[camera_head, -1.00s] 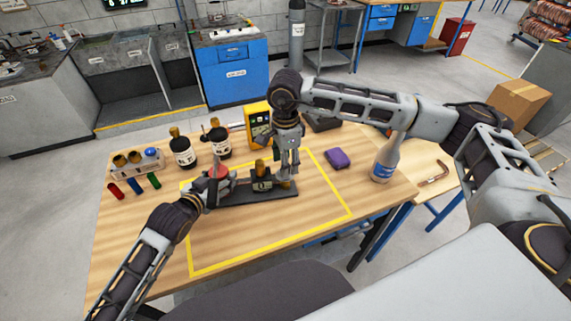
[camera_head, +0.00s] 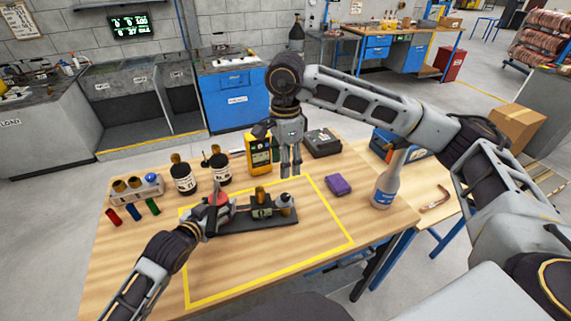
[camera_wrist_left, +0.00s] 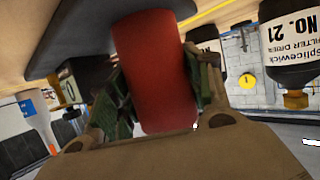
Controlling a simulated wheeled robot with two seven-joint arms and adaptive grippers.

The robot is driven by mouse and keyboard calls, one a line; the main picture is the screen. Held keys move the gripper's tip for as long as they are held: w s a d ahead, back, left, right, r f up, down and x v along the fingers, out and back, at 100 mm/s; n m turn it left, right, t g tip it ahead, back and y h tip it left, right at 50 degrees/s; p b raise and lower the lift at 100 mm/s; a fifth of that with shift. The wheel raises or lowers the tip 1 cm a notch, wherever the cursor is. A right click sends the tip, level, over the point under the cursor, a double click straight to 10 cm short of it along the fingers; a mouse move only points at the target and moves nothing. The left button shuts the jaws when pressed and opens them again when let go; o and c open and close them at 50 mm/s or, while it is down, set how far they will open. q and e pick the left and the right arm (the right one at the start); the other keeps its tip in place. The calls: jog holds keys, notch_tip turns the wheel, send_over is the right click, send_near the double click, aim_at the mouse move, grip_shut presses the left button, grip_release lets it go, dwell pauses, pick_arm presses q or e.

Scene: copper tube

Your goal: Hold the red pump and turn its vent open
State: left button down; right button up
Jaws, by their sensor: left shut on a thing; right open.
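The red pump (camera_head: 222,198) sits at the left end of a dark base plate (camera_head: 245,222) on the wooden table. My left gripper (camera_head: 212,208) is shut around its red body. The red cylinder (camera_wrist_left: 155,70) fills the middle of the left wrist view between the two fingers. Brass and grey fittings (camera_head: 286,203) stand on the plate to the right; I cannot tell which part is the vent, or its setting.
Dark bottles (camera_head: 184,178) and a yellow meter (camera_head: 259,152) stand behind the pump. A rack (camera_head: 137,188) and small coloured cylinders are at left. A purple block (camera_head: 338,184) and a spray bottle (camera_head: 386,185) are at right. The front of the yellow-outlined area is clear.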

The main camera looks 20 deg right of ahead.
pick_arm(q)
jog(key=c, duration=0.6)
grip_release()
jog(key=shift+o, duration=0.2)
jog(key=v, duration=1.2)
jog(key=shift+r, duration=0.1)
dwell(0.4)
